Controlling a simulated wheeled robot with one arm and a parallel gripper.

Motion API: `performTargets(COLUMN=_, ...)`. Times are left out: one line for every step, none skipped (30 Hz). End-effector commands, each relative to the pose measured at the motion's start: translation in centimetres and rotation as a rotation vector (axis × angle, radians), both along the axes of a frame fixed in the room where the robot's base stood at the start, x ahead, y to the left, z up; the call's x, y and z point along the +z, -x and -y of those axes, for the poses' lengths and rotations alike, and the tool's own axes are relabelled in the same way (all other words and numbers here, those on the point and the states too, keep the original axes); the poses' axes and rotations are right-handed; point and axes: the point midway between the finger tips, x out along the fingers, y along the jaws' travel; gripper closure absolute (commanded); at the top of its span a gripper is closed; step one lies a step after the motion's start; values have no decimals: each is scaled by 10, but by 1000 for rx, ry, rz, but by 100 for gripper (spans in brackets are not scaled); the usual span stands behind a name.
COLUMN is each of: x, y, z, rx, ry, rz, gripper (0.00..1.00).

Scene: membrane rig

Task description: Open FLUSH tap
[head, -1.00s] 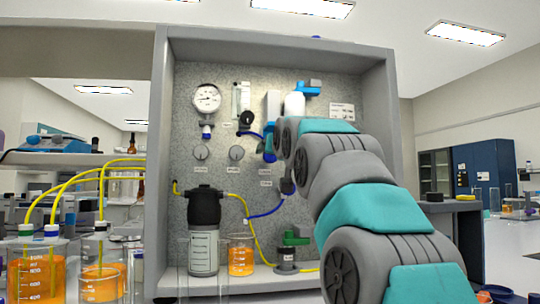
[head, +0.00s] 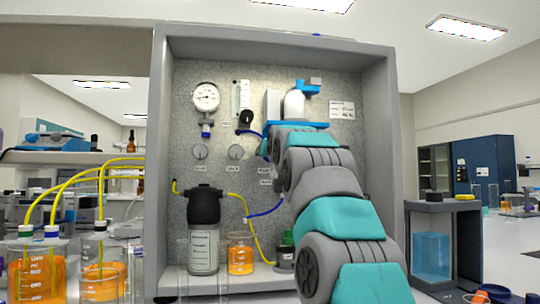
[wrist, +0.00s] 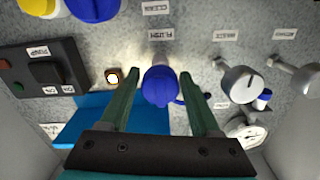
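In the wrist view, where the labels appear upside down, the FLUSH label (wrist: 160,33) is on the panel at top middle. Just below it in the picture is a blue tap knob (wrist: 160,85). My gripper (wrist: 159,76) is open, with one green finger on each side of the blue knob. Small gaps show between the fingers and the knob, so no grip shows.
A pump switch box (wrist: 38,75) and a silver knob (wrist: 239,84) flank the gripper. In the head view are a pressure gauge (head: 207,97), a black-capped bottle (head: 204,250) and a beaker of orange liquid (head: 240,254). The grey cabinet's right wall (head: 382,150) stands beside my arm.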

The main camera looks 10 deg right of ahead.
Motion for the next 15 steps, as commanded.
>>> performTargets(x=0, y=0, z=0, rx=0, ry=0, rz=0, gripper=43)
performTargets(x=0, y=0, z=0, rx=0, ry=0, rz=0, gripper=46)
performTargets(x=0, y=0, z=0, rx=0, ry=0, rz=0, gripper=51)
performTargets(x=0, y=0, z=0, rx=0, ry=0, rz=0, gripper=54)
performTargets(x=0, y=0, z=0, rx=0, ry=0, rz=0, gripper=58)
performTargets(x=0, y=0, z=0, rx=0, ry=0, rz=0, gripper=62)
performTargets(x=0, y=0, z=0, rx=0, ry=0, rz=0, gripper=66)
performTargets(x=0, y=0, z=0, rx=0, ry=0, rz=0, gripper=69)
performTargets(x=0, y=0, z=0, rx=0, ry=0, rz=0, gripper=73)
performTargets(x=0, y=0, z=0, rx=0, ry=0, rz=0, gripper=77)
performTargets(x=0, y=0, z=0, rx=0, ry=0, rz=0, gripper=80)
performTargets(x=0, y=0, z=0, rx=0, ry=0, rz=0, gripper=85)
performTargets(x=0, y=0, z=0, rx=0, ry=0, rz=0, gripper=88)
performTargets(x=0, y=0, z=0, rx=0, ry=0, rz=0, gripper=91)
performTargets(x=0, y=0, z=0, rx=0, ry=0, rz=0, gripper=96)
